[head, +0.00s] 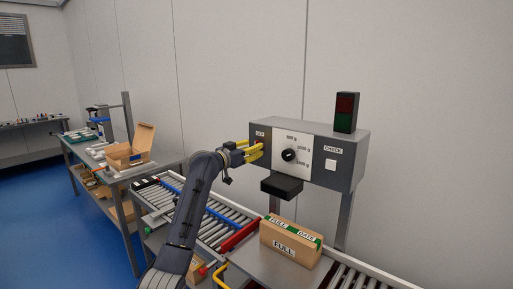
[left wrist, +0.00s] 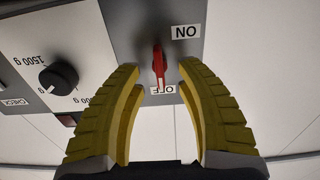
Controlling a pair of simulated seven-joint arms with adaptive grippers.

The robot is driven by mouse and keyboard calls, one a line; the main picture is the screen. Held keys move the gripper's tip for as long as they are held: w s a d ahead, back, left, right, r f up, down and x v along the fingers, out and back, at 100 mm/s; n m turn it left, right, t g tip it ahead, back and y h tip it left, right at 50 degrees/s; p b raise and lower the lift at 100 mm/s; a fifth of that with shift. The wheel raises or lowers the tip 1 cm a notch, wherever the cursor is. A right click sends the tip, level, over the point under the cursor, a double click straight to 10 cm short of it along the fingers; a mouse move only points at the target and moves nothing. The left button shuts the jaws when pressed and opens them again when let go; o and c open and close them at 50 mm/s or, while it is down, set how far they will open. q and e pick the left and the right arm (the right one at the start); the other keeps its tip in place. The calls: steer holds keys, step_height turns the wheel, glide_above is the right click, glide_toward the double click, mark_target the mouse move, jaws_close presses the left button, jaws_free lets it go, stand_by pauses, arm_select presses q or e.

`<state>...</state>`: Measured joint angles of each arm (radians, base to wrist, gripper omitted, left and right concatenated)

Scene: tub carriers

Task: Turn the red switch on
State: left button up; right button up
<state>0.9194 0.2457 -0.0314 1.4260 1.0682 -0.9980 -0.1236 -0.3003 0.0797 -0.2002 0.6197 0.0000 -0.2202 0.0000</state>
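The red switch (left wrist: 159,65) is a small lever on the grey panel, between an ON label (left wrist: 186,32) and an OFF label (left wrist: 163,89). I cannot tell for sure which way the lever is tilted. My left gripper (left wrist: 160,76) is open, with its yellow fingers on either side of the lever's lower part and visible gaps between. In the head view my left gripper (head: 254,150) is at the left end of the grey control box (head: 345,168) and hides most of the switch. My right gripper is not in view.
A black knob (head: 289,155) and a white CHECK button (head: 330,165) are on the box front. A red and green lamp (head: 346,112) stands on top. A workbench (head: 165,161) stands left.

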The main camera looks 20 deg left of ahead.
arm_select(q)
steer(key=shift+x, duration=1.25)
steer(key=shift+c, duration=0.2)
jaws_close()
